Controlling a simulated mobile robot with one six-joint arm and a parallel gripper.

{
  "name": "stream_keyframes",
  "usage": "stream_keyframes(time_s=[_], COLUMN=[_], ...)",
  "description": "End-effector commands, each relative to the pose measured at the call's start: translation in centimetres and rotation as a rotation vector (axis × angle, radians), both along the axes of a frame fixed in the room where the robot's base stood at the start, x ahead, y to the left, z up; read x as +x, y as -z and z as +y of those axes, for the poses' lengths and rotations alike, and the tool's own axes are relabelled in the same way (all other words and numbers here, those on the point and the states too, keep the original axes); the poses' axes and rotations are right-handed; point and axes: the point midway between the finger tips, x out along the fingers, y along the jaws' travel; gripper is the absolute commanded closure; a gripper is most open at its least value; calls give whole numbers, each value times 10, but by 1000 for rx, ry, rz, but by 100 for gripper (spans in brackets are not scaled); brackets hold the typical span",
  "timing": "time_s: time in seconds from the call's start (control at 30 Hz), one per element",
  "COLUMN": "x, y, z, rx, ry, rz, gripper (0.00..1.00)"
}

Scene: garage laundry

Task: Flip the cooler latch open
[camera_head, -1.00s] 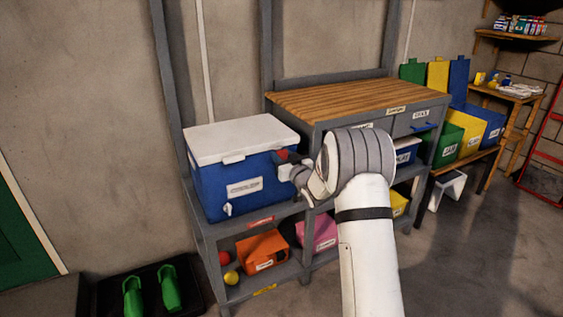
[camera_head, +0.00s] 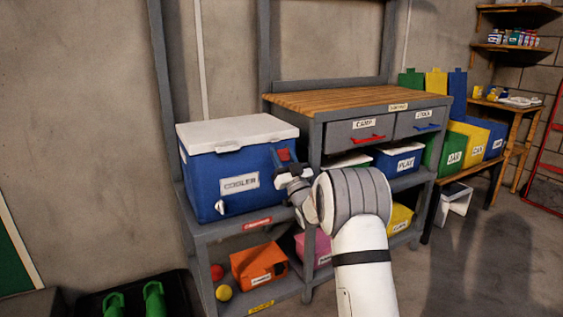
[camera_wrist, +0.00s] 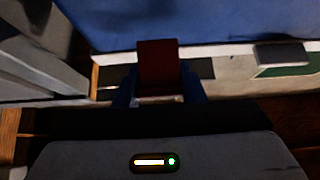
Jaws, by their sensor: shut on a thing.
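The blue cooler (camera_head: 225,190) with a white lid (camera_head: 236,133) stands on the upper shelf of a grey rack, its lid down. A red latch (camera_head: 284,155) is on its right side, below the lid. My gripper (camera_head: 283,166) is at that side, shut on the latch. In the wrist view, the red latch (camera_wrist: 158,64) sits between the fingertips of my gripper (camera_wrist: 158,88), with the blue cooler wall (camera_wrist: 230,22) behind it. The gripper partly hides the latch in the head view, and its exact angle is hard to tell.
A wooden-topped workbench (camera_head: 345,97) with two drawers stands right of the cooler. An orange bin (camera_head: 258,266) and a pink bin (camera_head: 299,249) sit on the lower shelf. Coloured bins stand farther right. The floor at right is open.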

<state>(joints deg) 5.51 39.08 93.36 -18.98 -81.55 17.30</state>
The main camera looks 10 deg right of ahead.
Motion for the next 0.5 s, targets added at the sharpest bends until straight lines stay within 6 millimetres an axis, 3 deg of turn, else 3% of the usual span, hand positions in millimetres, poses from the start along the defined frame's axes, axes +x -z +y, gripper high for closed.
stream_keyframes(time_s=[0.5], x=[0], y=[1], z=[0], rx=[15], ry=[0], rz=[-47], gripper=[86])
